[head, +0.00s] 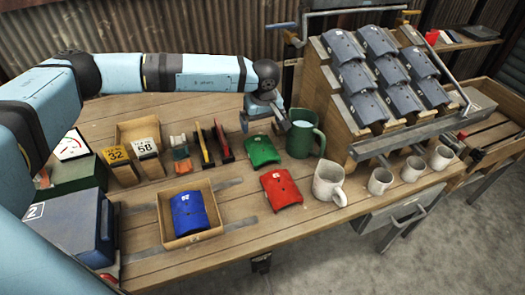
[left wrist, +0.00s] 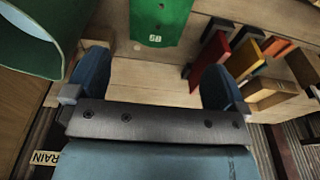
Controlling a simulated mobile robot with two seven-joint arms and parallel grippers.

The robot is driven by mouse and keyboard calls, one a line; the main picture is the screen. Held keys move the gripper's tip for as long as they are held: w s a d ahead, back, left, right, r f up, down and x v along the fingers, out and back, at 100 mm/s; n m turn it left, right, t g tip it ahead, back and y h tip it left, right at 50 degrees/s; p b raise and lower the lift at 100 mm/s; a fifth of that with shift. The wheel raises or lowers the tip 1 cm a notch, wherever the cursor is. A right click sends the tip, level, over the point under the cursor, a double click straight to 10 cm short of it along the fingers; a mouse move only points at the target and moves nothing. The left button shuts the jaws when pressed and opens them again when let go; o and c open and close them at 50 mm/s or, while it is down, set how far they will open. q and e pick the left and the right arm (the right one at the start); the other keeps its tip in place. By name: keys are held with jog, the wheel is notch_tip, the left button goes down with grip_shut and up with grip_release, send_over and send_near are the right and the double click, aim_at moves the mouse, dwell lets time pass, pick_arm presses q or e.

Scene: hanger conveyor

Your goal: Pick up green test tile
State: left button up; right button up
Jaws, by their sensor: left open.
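The green test tile (head: 262,151) lies on the wooden bench, left of the green mug. It also shows at the top of the left wrist view (left wrist: 158,22), where part of it is cut off by the frame edge. My left gripper (head: 264,122) is open and empty, just behind and above the tile. In the left wrist view its two blue fingers (left wrist: 155,85) are spread apart with bare wood between them, and the tile lies beyond them. My right gripper is not in view.
A green mug (head: 306,136) stands close to the gripper's right. A red tile (head: 281,188) lies in front, and a blue tile (head: 188,213) is in a wooden tray (head: 164,220). Red and yellow upright pieces (head: 222,140) stand left. A rack of grey tiles (head: 366,82) rises at the right.

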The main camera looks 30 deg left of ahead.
aim_at(262, 147)
pick_arm(q)
jog(key=f, duration=1.2)
jog(key=shift+w+a+b, duration=0.25)
jog(key=shift+w+b, duration=0.1)
jog(key=shift+w, duration=0.05)
jog(key=c, duration=0.7)
